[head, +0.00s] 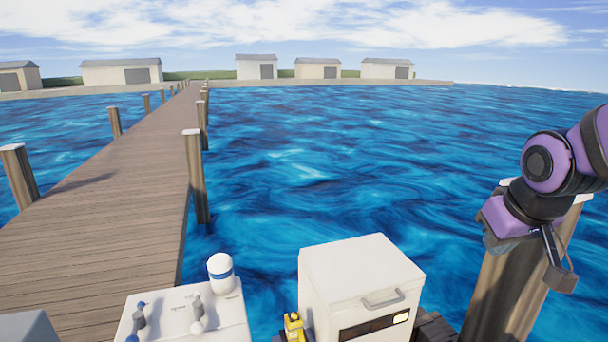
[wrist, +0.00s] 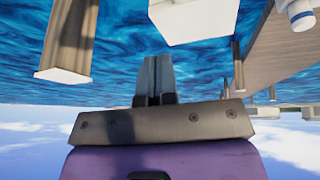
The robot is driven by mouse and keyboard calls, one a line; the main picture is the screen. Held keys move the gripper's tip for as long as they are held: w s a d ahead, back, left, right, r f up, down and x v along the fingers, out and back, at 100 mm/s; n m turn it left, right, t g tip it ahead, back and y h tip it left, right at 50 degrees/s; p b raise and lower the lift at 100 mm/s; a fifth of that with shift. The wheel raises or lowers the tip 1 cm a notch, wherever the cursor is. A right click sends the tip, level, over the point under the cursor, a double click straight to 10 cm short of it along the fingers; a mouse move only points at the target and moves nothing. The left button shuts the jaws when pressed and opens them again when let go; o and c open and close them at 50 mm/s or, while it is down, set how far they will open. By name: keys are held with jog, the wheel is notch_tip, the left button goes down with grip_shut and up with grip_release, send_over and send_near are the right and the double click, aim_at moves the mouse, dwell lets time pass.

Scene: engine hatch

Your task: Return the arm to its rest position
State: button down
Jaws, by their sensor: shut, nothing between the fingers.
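My arm, purple and black, reaches in from the right edge of the head view. My gripper (head: 561,277) hangs in front of a wooden post at the right, above the water and apart from the white box. In the wrist view the two grey fingers of my gripper (wrist: 157,78) lie together, with nothing between them.
A white box (head: 360,265) with a grey handle stands at the bottom centre. A yellow object (head: 294,327) is beside it. A white panel (head: 160,311) with levers carries a blue-banded white container (head: 221,273). Wooden post (head: 512,290) stands close behind my gripper; pier (head: 110,200) runs left.

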jog(key=s+r+m, duration=0.1)
jog(key=s+r, duration=0.6)
jog(key=s, duration=0.5)
jog(key=shift+a+y, duration=0.3)
jog(key=shift+a+r, duration=0.1)
